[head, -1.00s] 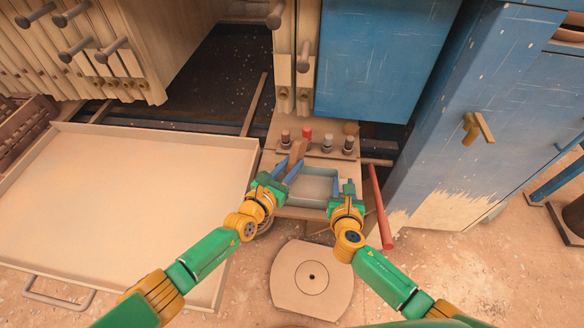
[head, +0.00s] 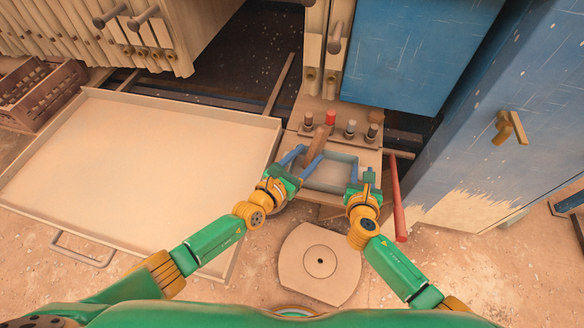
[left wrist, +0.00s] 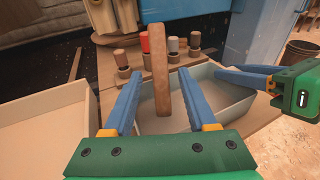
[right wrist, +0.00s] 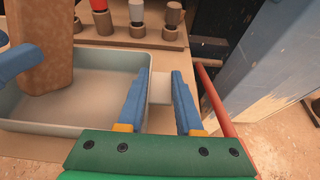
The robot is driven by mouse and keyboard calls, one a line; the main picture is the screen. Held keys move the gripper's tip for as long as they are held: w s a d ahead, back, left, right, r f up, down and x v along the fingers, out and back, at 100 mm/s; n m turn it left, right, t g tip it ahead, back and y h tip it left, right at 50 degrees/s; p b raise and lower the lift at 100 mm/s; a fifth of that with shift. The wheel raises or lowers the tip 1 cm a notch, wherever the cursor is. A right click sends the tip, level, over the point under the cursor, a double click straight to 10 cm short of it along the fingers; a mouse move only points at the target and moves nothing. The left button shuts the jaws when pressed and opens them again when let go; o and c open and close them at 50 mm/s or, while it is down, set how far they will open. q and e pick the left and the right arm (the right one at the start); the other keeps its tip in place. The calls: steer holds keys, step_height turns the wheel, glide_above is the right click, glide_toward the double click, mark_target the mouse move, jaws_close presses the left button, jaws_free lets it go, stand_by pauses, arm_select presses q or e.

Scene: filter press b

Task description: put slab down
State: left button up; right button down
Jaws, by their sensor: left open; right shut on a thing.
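The brown slab (head: 318,143) stands on edge, somewhat tilted, with its lower end inside the shallow grey tray (head: 355,162). It also shows in the left wrist view (left wrist: 161,82) and in the right wrist view (right wrist: 44,58). My left gripper (head: 306,160) is open, with one finger on each side of the slab and a gap to both. Its fingers reach over the tray's left end. My right gripper (right wrist: 162,80) is shut on a pale tab (right wrist: 160,90) at the tray's right end. I cannot tell whether the slab leans on the tray wall.
Several knobbed pegs, one red-topped (head: 330,118), stand in a block just behind the tray. A red bar (head: 396,195) runs close right of my right gripper. A large, empty pale pan (head: 140,150) lies left. A round-sided plate (head: 320,262) lies on the floor in front.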

arm_select(q)
steer(key=v, duration=0.9)
steer(key=shift+s, duration=0.1)
arm_select(e)
steer(key=c, duration=0.5)
jaws_free()
steer(key=shift+s, duration=0.1)
